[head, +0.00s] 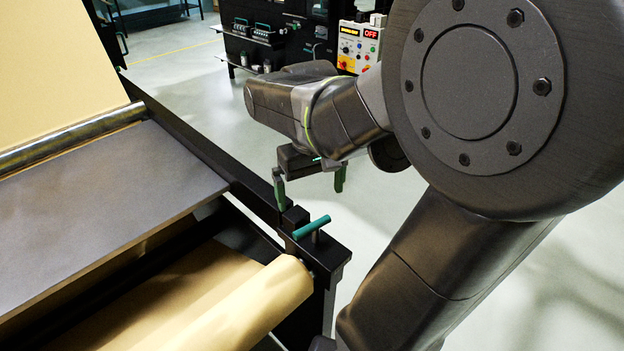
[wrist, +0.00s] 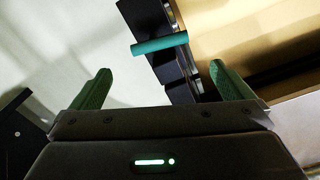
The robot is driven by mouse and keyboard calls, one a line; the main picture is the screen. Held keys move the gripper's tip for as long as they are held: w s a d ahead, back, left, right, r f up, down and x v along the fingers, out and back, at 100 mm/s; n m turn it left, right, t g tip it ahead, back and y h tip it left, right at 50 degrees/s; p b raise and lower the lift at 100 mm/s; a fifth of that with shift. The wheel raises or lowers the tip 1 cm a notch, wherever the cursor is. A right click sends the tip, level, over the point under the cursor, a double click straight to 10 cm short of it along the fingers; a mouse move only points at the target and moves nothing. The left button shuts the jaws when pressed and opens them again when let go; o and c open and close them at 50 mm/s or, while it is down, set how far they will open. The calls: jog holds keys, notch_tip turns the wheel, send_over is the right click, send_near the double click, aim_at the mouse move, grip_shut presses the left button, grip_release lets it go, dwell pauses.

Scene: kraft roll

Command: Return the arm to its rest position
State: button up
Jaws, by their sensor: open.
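My gripper (head: 310,187) is open and empty, with its two green fingers pointing down and apart. It hangs above and a little behind the teal handle (head: 311,227) at the end of the black machine frame. In the wrist view my gripper (wrist: 158,90) shows both green fingers with nothing between them. The teal handle (wrist: 160,44) lies beyond the fingertips there and looks clear of them. My dark grey arm fills much of the right side of the head view.
A kraft paper roll (head: 265,300) sits in the machine beside the handle, under a grey plate (head: 95,205). A control box (head: 358,47) with a red OFF display stands on a black cabinet (head: 270,35) at the back. Bare floor (head: 195,80) lies between.

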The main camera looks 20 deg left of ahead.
aim_at(311, 230)
jog(key=shift+r, duration=0.95)
notch_tip(311, 230, down, 14)
jog(key=shift+r, duration=0.1)
dwell(0.4)
